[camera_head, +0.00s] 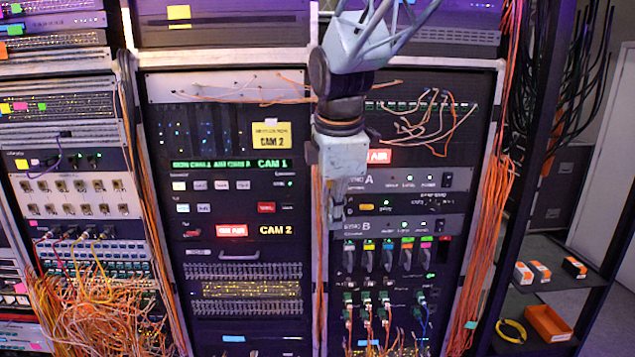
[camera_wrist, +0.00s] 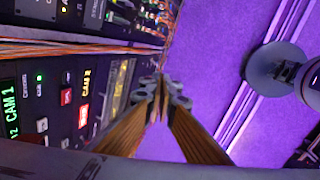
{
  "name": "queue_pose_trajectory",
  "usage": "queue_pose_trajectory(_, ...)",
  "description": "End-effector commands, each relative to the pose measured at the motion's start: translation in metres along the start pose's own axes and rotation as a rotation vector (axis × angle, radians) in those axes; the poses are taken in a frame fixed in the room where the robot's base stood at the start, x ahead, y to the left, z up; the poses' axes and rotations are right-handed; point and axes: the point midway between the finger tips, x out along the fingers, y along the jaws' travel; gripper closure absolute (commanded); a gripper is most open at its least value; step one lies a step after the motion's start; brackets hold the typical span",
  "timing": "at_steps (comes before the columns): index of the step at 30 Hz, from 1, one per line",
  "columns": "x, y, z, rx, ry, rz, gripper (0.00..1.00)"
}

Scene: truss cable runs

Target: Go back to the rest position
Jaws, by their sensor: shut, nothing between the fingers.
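My gripper (camera_wrist: 161,92) points away from the wrist camera with its two fingers meeting at the tips, shut and empty. In the head view my gripper (camera_head: 335,212) hangs down in front of the rack, near the post between the middle and right bays. My arm comes in from the top of the picture. Part of the right bay's left side is hidden behind my arm and gripper. In the wrist view the rack face lies to the left of the fingers, turned sideways, and I cannot tell how far it is from them.
Orange cables (camera_head: 492,215) run down the right bay's edge, and a tangle of cables (camera_head: 95,310) bulges at lower left. A shelf at lower right holds an orange bin (camera_head: 548,323).

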Motion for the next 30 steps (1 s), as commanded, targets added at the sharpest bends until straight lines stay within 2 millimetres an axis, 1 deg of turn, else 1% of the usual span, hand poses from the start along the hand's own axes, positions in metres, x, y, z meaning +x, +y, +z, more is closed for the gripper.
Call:
queue_pose_trajectory(1, -0.003, -0.01, 0.006, 0.037, -0.001, 0.001, 1.0)
queue_pose_trajectory(12, -0.03, -0.074, 0.038, 0.323, -0.001, 0.005, 1.0)
queue_pose_trajectory(22, -0.047, -0.136, 0.061, 0.577, 0.0, 0.01, 1.0)
queue_pose_trajectory(30, -0.056, -0.189, 0.075, 0.785, 0.002, 0.013, 1.0)
